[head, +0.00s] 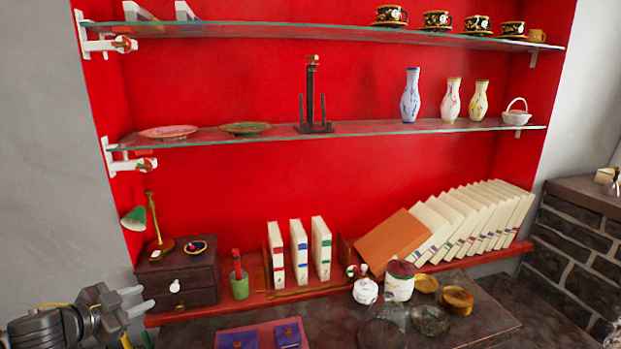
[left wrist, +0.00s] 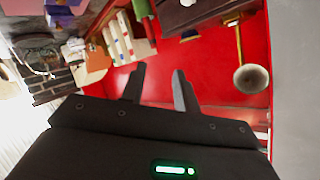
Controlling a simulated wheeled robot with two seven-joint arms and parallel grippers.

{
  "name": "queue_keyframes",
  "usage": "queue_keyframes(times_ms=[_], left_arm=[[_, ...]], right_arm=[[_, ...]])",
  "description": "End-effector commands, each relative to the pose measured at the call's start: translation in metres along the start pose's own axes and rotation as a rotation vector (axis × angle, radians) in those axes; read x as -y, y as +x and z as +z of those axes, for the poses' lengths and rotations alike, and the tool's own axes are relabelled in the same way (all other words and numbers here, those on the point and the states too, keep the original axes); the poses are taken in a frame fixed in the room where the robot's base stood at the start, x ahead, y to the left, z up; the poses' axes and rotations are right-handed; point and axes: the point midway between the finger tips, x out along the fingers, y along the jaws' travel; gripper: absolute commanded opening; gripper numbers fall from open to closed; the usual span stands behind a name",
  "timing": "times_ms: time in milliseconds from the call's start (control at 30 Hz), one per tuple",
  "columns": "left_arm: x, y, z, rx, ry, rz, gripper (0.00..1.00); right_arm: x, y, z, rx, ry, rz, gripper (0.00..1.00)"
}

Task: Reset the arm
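My left gripper (head: 143,298) is at the lower left of the head view, in front of the dark wooden drawer box (head: 182,280). Its two fingers are spread apart with nothing between them. In the left wrist view the open fingers (left wrist: 158,85) point toward the red back wall (left wrist: 205,75), and the picture is turned. My right gripper is not in the head view.
Glass shelves (head: 330,132) hold vases (head: 410,96), plates (head: 168,131) and cups (head: 390,16). Two blue boxes (head: 288,335) lie at the front.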

Motion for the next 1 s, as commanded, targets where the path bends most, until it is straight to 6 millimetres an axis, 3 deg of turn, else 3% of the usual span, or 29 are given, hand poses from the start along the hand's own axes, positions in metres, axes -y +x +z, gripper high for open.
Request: queue_keyframes(times_ms=[367, 567, 667, 800, 1000], left_arm=[[-0.068, 0.008, 0.040, 0.087, -0.058, -0.067, 0.31], [-0.132, 0.002, 0.072, 0.202, -0.138, -0.102, 0.31], [-0.172, -0.011, 0.091, 0.292, -0.200, -0.111, 0.31], [-0.233, -0.042, 0.118, 0.456, -0.311, -0.098, 0.31], [-0.301, -0.091, 0.142, 0.661, -0.447, -0.042, 0.31]], right_arm=[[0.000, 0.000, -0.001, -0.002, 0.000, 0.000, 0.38], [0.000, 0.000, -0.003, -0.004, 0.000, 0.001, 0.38], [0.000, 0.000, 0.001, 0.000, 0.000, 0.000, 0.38], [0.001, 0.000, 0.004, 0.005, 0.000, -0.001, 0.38], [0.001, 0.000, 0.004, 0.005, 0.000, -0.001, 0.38]])
